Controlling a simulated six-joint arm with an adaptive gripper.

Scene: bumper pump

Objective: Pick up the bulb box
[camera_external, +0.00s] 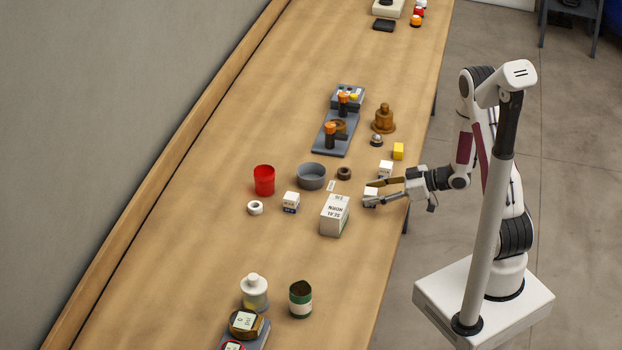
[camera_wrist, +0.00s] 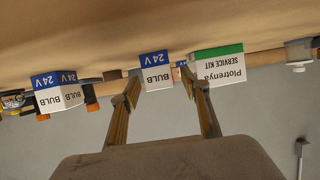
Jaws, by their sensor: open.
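A small white bulb box (camera_external: 370,192) with a blue 24 V band stands near the table's right edge. It also shows upside down in the wrist view (camera_wrist: 156,74), between my fingertips. My gripper (camera_external: 369,195) is open, its two fingers reaching low over the table on either side of this box. Contact with it cannot be told. A second, similar white box (camera_external: 386,167) stands just behind, and a bulb box shows left in the wrist view (camera_wrist: 58,92). A third small white box (camera_external: 291,201) stands farther left.
A larger white box (camera_external: 335,215) stands left of my gripper; a service kit box (camera_wrist: 218,66) shows in the wrist view. A grey bowl (camera_external: 311,176), red cup (camera_external: 264,180), dark ring (camera_external: 344,173) and yellow block (camera_external: 398,151) are around.

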